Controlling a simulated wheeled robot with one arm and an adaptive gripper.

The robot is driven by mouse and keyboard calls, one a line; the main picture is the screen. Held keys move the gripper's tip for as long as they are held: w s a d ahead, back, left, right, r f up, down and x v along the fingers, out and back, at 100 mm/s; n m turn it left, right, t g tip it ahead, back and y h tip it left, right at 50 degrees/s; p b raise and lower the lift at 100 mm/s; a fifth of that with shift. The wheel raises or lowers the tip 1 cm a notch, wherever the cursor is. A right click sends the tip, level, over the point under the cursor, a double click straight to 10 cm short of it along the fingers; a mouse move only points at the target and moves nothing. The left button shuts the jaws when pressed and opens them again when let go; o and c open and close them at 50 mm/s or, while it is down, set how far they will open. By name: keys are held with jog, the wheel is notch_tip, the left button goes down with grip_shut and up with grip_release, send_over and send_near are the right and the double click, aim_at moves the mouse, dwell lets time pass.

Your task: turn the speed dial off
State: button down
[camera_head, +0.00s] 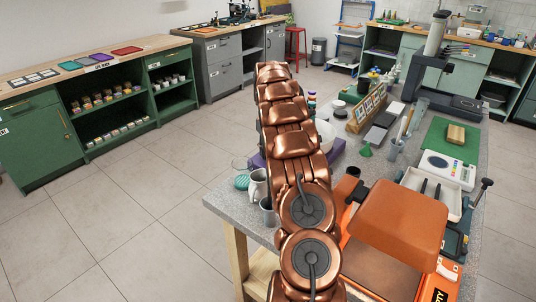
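I cannot make out a speed dial in this view; it may be too small or hidden. A grey machine with a tall column (434,42) and a dark base stands at the far right end of the workbench. I cannot tell whether either carries the dial. My copper arm stretches from the bottom of the view up past the left side of the bench. My gripper does not show.
The grey workbench (228,203) is crowded. Green cabinets (30,145) line the left wall. The tiled floor (140,215) between is clear.

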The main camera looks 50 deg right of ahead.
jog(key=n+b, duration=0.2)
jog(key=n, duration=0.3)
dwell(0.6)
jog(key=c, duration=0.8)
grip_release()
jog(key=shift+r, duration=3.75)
